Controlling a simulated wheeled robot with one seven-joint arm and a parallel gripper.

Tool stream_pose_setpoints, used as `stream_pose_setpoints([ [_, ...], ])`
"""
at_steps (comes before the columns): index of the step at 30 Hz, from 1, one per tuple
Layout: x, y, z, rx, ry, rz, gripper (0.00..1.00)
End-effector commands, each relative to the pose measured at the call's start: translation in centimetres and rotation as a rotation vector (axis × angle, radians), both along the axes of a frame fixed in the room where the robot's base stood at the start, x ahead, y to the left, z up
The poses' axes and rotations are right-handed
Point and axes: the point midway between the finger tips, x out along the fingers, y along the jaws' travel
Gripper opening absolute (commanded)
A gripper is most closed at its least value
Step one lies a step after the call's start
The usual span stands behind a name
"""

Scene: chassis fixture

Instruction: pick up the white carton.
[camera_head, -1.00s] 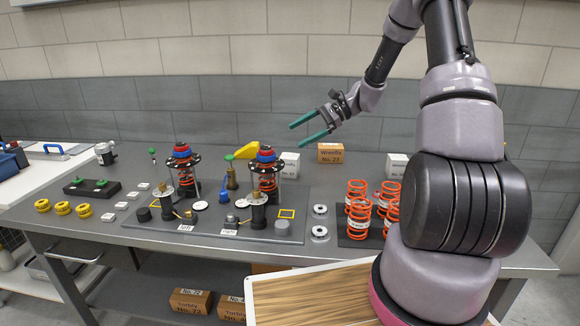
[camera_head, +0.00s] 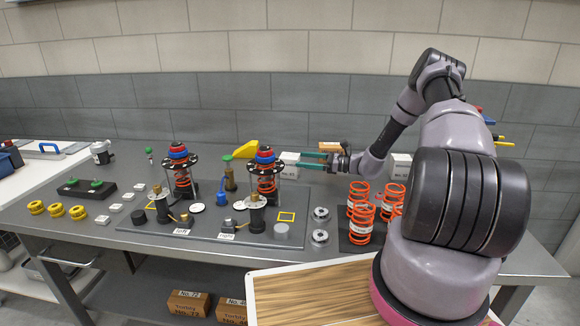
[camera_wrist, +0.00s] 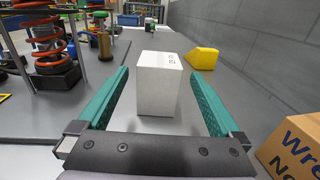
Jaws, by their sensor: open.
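A white carton (camera_wrist: 158,88) stands upright on the bench in the wrist view, between the two green fingers of my gripper (camera_wrist: 160,74). Gaps show on both sides of it, and the fingers do not appear to touch it. In the head view the same carton (camera_head: 289,170) is at the back of the bench, just left of my gripper (camera_head: 301,159), which is open, level and points left. A second white carton (camera_head: 401,165) stands farther right, partly hidden by my arm.
A brown box (camera_wrist: 296,145) stands close on the right in the wrist view, partly behind my gripper in the head view. A yellow block (camera_wrist: 202,58) lies beyond the carton. A spring assembly (camera_head: 266,174) stands to the left. The grey wall (camera_wrist: 255,65) runs along the right.

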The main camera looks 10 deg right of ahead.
Motion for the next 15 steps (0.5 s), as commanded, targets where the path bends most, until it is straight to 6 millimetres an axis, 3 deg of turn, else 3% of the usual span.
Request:
stream_pose_setpoints([
  [6, 1.3, 3.2, 0.0, 0.001, 0.000, 0.003, 1.00],
  [15, 2.4, 5.9, 0.0, 0.000, 0.000, 0.003, 1.00],
])
